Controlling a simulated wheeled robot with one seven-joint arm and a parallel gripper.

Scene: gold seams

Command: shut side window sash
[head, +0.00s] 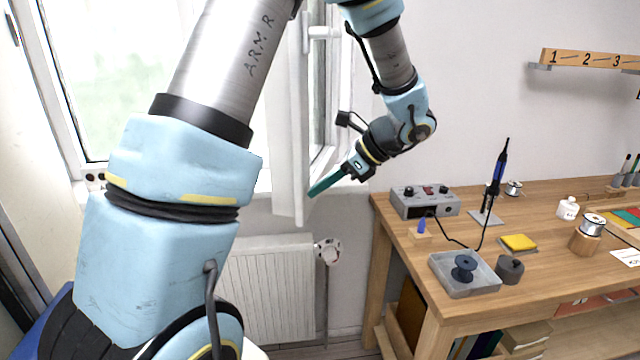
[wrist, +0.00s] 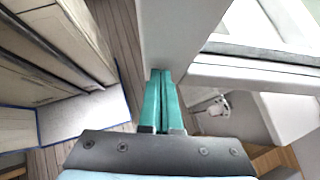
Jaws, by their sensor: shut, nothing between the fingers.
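The white side window sash (head: 287,150) stands swung open into the room, seen nearly edge-on in the head view. Its white handle (head: 318,33) shows near the top, and part of the sash is hidden behind my arm. My gripper (head: 311,194), with teal fingers, is shut and empty at the right side of the sash, near its lower end. In the wrist view the shut fingers (wrist: 160,76) point at the pale sash panel (wrist: 178,35). I cannot tell whether the tips touch it.
A white radiator (head: 270,290) with a valve (head: 328,251) is below the window. The wooden workbench (head: 545,215) on the right carries a soldering station (head: 425,202), a grey tray (head: 480,280) and small items. A number rack (head: 590,60) hangs on the wall.

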